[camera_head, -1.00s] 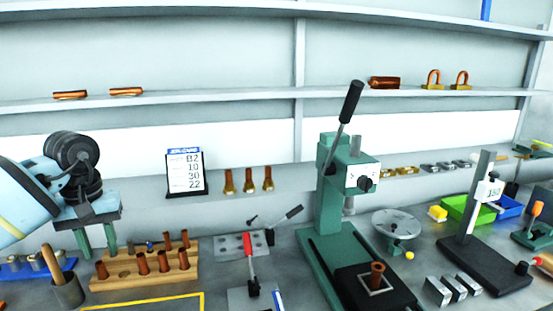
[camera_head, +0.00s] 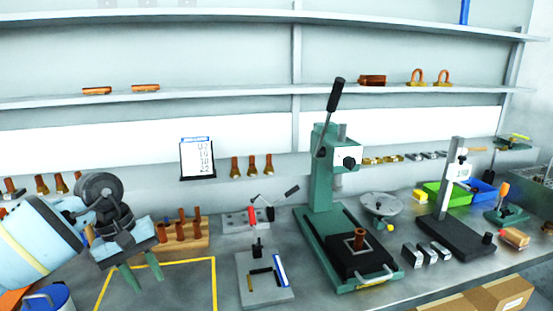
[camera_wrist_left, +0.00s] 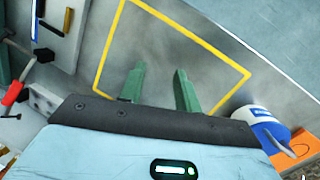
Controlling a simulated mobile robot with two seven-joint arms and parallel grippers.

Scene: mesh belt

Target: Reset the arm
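My left gripper (camera_head: 141,276) comes in from the left with its two green fingers pointing down. It is open and empty over the yellow-outlined area (camera_head: 214,290) of the bench. The left wrist view shows the same fingers (camera_wrist_left: 158,88) spread apart, with only bare grey bench between them. The wooden block with copper pieces (camera_head: 190,243) stands behind the gripper, partly hidden by it. My right gripper is not in view.
A green press (camera_head: 322,190) with a raised black lever stands mid-bench. A toggle clamp plate (camera_head: 263,285) lies right of the yellow outline. A blue-and-white container (camera_head: 47,298) stands at the lower left. A cardboard box (camera_head: 490,297) is at the front right.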

